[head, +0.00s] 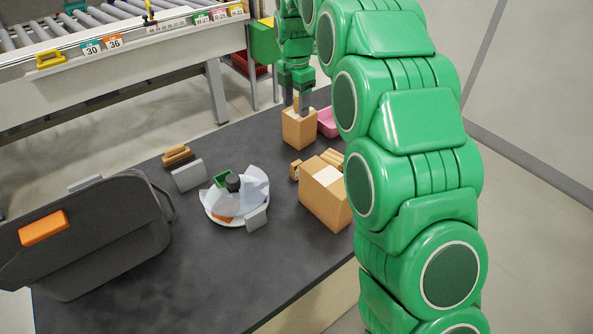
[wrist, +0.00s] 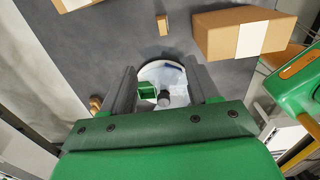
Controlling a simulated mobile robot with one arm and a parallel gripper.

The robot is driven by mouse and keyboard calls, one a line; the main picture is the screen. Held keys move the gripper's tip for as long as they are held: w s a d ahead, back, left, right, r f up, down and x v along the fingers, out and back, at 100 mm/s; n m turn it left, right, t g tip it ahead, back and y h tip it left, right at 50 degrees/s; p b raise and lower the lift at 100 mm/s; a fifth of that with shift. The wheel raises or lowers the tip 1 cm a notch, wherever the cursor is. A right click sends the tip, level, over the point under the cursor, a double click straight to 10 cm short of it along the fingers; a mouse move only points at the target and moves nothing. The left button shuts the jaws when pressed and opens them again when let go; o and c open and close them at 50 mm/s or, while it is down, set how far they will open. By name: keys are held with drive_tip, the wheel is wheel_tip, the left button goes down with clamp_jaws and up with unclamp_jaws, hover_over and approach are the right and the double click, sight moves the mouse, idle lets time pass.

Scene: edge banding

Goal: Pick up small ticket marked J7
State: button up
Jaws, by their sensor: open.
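No ticket reading J7 can be made out in either view. The tags on the conveyor rail that I can read carry other marks, among them a teal 30 tag (head: 91,48) and an orange 36 tag (head: 113,41). My gripper (head: 304,108) shows in the head view at the far cardboard box (head: 299,132), and I cannot tell whether it touches it. In the wrist view my gripper (wrist: 160,72) has its fingers apart with nothing held. A round white tray (wrist: 146,71) with a green piece (wrist: 147,91) shows beyond and between the fingers.
The dark table holds a grey tool bag (head: 100,245), the white tray (head: 212,212), a larger box (head: 326,200) with a pale label, and a pink bin (head: 327,122). Wooden blocks (head: 177,155) and a grey block (head: 188,175) lie behind the tray.

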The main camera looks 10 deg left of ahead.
approach(296, 163)
drive_tip(key=f, duration=0.5)
drive_tip(key=shift+w, duration=0.4)
drive_tip(key=shift+s+d+f, duration=0.1)
drive_tip(key=shift+s+f, duration=0.05)
drive_tip(key=shift+f, duration=1.8)
drive_tip(key=shift+s+f, duration=0.15)
drive_tip(key=shift+f, duration=1.75)
drive_tip(key=c, duration=1.1)
